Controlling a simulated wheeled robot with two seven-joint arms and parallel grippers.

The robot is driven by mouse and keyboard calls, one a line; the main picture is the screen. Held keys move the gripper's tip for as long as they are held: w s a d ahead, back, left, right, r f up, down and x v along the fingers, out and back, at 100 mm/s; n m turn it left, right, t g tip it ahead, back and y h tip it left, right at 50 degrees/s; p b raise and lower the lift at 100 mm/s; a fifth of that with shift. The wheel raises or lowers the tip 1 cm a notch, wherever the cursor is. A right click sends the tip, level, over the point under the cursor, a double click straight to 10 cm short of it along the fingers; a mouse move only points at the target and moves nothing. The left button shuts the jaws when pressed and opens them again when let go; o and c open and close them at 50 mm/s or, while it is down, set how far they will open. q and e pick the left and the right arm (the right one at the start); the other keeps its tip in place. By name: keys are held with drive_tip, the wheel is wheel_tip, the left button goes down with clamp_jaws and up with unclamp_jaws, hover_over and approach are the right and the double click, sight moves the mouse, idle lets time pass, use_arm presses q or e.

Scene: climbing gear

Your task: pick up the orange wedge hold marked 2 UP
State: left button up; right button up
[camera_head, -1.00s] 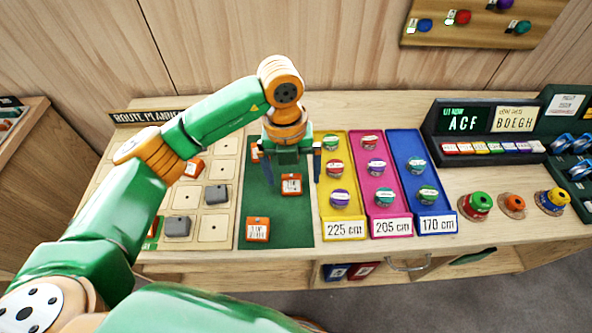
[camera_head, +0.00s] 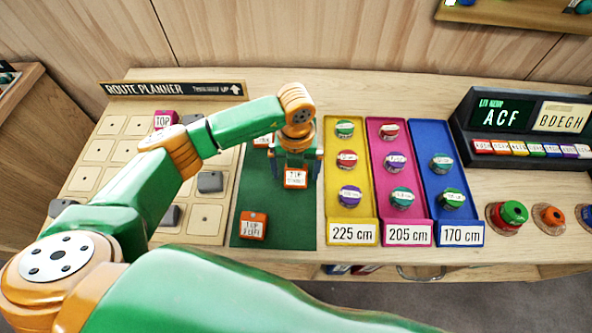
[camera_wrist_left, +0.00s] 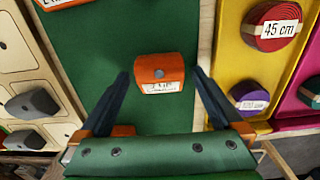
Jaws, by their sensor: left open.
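Three orange wedge holds lie on the green mat (camera_head: 272,213). The middle wedge (camera_head: 295,179) has a white label whose small text I cannot read surely; it also shows in the left wrist view (camera_wrist_left: 160,70). My left gripper (camera_head: 297,170) is open above this wedge, one finger on each side, with gaps visible in the wrist view (camera_wrist_left: 160,78). A near wedge (camera_head: 253,225) seems marked 1 UP 2 LEFT. A far wedge (camera_head: 262,141) is partly hidden by my arm. I cannot tell the fingertips' height above the mat. My right gripper is out of view.
The planner board (camera_head: 97,155) with grey and magenta holds lies left of the mat. Yellow (camera_head: 350,216), magenta (camera_head: 404,218) and blue (camera_head: 459,217) trays with round tape rolls stand right. A dark sign box (camera_head: 508,158) stands farther right. Bare mat surrounds the middle wedge.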

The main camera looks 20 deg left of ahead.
use_arm(q)
drive_tip(key=c, duration=1.4)
drive_tip(key=shift+r, duration=0.15)
drive_tip(key=shift+c, duration=0.2)
